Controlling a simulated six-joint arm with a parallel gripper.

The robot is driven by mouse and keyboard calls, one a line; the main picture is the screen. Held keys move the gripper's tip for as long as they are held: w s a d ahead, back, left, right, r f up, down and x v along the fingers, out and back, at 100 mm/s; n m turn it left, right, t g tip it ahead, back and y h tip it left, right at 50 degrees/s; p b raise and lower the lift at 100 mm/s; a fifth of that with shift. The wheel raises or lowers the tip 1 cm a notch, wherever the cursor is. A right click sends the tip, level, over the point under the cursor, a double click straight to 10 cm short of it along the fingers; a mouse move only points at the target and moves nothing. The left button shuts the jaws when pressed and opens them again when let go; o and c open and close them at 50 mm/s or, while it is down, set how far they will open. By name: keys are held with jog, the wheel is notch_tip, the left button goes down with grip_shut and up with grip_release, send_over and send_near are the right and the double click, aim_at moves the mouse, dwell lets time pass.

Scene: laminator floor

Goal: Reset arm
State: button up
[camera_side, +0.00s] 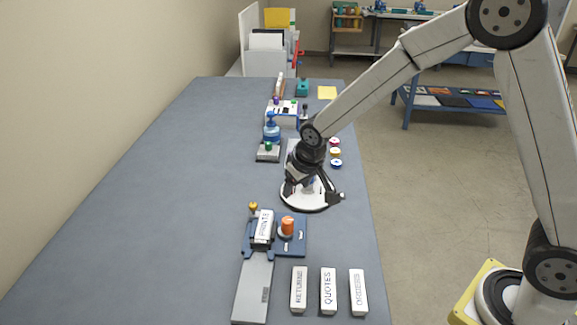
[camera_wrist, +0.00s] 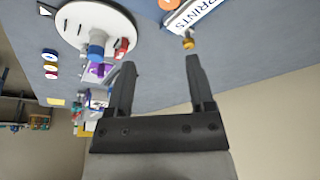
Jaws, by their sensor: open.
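My gripper (camera_wrist: 160,75) is open in the wrist view, its two dark fingers apart with nothing between them. In the side view the end of my arm hangs over the white round base (camera_side: 310,203) at the middle of the bench. The fingers are hard to make out there. The round base also shows at the upper left of the wrist view (camera_wrist: 75,22), apart from the fingers. The block marked PRINTS (camera_side: 264,228) sits on a blue fixture (camera_side: 299,243) in front of my gripper. It shows at the top of the wrist view (camera_wrist: 197,12).
An orange knob (camera_side: 287,226) stands on the fixture. Blocks marked RETURNS (camera_side: 299,289) and QUOTES (camera_side: 328,290) and a third labelled block (camera_side: 358,292) lie near the front. The bench's left side is clear.

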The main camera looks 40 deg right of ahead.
jog(key=s+d, duration=0.2)
jog(key=s, duration=0.7)
jog(key=s+d+r+g, duration=0.1)
jog(key=s+d, duration=0.2)
jog(key=s, duration=0.6)
jog(key=shift+s+r, duration=0.15)
jog(key=shift+s, duration=0.2)
jog(key=shift+d, duration=0.1)
